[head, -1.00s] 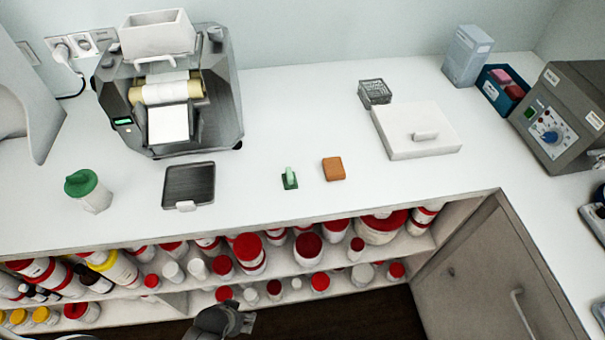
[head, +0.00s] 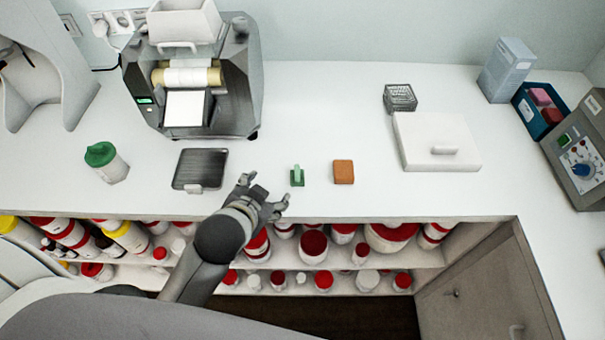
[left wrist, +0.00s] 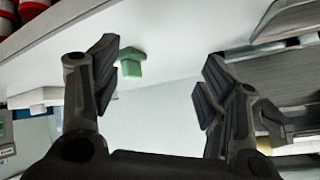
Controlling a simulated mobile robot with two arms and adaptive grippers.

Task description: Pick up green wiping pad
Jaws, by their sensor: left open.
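The green wiping pad (head: 297,176) is a small dark green block with a lighter green upright grip, on the white counter near its front edge. My left gripper (head: 266,190) is open and empty, at the counter's front edge, left of and nearer than the pad. In the left wrist view the pad (left wrist: 131,62) shows just beside one finger of the open gripper (left wrist: 155,85), apart from it as far as I can tell. My right gripper is not in view.
An orange-brown block (head: 343,172) lies right of the pad. A dark tray (head: 201,169) lies left, before the grey roller machine (head: 222,85). A white lidded box (head: 436,142) stands at right. Shelves of red-lidded jars (head: 314,245) sit below. Counter behind the pad is clear.

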